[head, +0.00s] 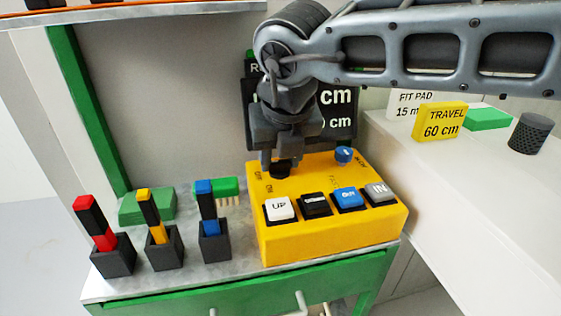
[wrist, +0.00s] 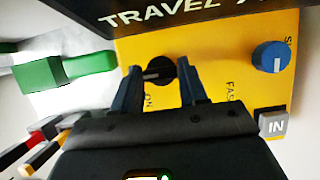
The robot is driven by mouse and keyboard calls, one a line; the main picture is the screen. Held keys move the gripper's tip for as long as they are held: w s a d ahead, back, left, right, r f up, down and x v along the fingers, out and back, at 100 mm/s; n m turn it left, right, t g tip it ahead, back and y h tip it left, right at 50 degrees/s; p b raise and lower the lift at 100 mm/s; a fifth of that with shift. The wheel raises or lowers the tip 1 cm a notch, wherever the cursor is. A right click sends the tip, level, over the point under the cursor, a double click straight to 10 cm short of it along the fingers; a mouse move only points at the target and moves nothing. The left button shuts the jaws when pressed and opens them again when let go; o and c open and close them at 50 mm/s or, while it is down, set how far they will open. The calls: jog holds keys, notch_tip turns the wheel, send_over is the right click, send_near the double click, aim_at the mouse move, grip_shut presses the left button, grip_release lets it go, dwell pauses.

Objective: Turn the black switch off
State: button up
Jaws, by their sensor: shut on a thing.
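The black switch (head: 280,170) is a round knob on top of the yellow control box (head: 330,240), near its back left corner, with "OFF" and "ON" printed beside it. My gripper (head: 281,160) points down over it, its fingers on either side. In the wrist view the black switch (wrist: 158,67) sits between the two fingertips of my gripper (wrist: 160,75), which are shut on it. A pale line shows on the knob's face, pointing roughly left there. The knob's sides are partly hidden by the fingers.
A blue knob (head: 344,155) and a row of buttons, including the white UP button (head: 280,208), share the box top. A black sign (head: 340,100) stands close behind.

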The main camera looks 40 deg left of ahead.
dwell(0.4)
jog(key=o, duration=0.8)
jog(key=shift+r, duration=0.1)
jog(key=shift+v, duration=3.85)
